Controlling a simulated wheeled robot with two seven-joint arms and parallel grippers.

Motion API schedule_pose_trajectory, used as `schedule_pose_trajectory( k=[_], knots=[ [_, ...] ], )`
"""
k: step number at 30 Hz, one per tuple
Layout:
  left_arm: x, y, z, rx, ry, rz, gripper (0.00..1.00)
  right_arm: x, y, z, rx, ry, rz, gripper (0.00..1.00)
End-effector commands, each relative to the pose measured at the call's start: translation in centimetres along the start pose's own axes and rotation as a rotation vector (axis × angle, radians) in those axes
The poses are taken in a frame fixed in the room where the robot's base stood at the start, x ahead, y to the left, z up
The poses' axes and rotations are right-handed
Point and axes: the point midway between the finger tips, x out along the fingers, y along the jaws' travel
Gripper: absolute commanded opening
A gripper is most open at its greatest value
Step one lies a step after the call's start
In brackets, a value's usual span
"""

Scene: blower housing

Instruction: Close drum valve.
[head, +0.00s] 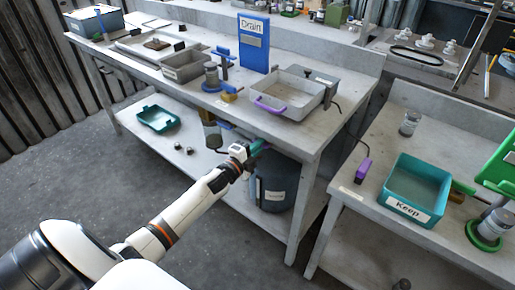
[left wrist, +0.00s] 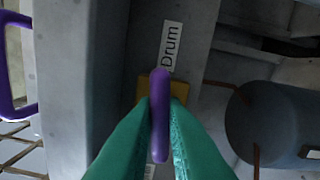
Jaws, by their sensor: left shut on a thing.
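My left gripper (head: 260,147) reaches below the front edge of the bench in the head view. In the left wrist view its two green fingers (left wrist: 160,125) are shut on the purple valve handle (left wrist: 160,115), one finger on each side. A yellow block (left wrist: 178,90), seemingly the valve body, sits behind the handle, beside a white "Drum" label (left wrist: 172,47). In the head view the gripper hides the handle. A dark blue drum (head: 277,185) stands on the lower shelf close by. My right gripper is not in view.
A grey tray with a purple handle (head: 270,108) sits on the bench above the gripper. A blue "Drain" sign (head: 254,45) stands behind it. A teal "Keep" bin (head: 413,190) is on the right table. A bench leg (head: 305,205) stands right of the drum.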

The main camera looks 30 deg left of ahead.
Motion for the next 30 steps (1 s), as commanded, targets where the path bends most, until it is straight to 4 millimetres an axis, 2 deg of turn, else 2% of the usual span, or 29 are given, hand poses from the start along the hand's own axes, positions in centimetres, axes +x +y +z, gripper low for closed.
schedule_pose_trajectory(
  k=[10,27,28,30],
  knots=[
    [-0.04,-0.21,0.01,0.152,-0.001,-0.002,0.0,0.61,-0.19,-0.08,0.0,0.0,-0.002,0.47],
    [-0.05,-0.22,0.04,0.184,-0.001,-0.003,0.0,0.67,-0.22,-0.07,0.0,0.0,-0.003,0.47],
    [-0.05,-0.22,0.04,0.184,-0.001,-0.003,0.15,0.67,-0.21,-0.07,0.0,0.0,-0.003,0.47],
    [-0.05,-0.21,0.03,0.183,-0.001,-0.003,0.26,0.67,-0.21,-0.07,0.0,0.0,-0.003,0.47]
  ],
)
